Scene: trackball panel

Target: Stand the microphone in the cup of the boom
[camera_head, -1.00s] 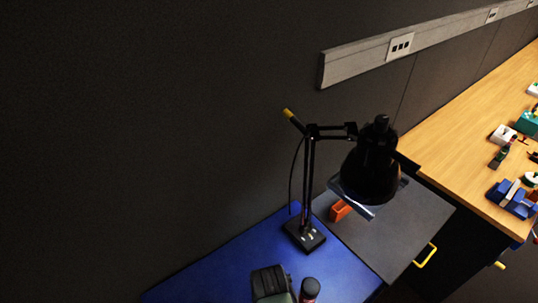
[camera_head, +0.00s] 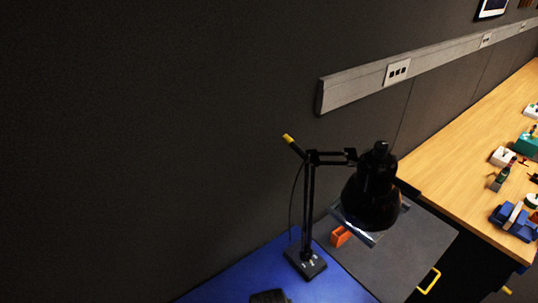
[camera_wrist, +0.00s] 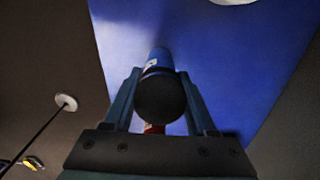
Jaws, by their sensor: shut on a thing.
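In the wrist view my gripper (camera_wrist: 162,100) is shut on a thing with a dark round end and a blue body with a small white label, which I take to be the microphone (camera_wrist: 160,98). It is seen nearly end-on over a blue surface (camera_wrist: 235,65). A bit of red shows behind it, between the fingers. I cannot pick out the boom or its cup for certain. A pale disc (camera_wrist: 65,102) on a thin dark rod is at the left of the wrist view. My gripper is not in the head view.
A black desk lamp (camera_head: 370,200) stands on the blue mat (camera_head: 235,288), its shade over a grey surface with an orange holder (camera_head: 340,236). A dark object (camera_head: 268,296) is cut off at the bottom edge. A wooden bench (camera_head: 450,165) with several small items is at the right.

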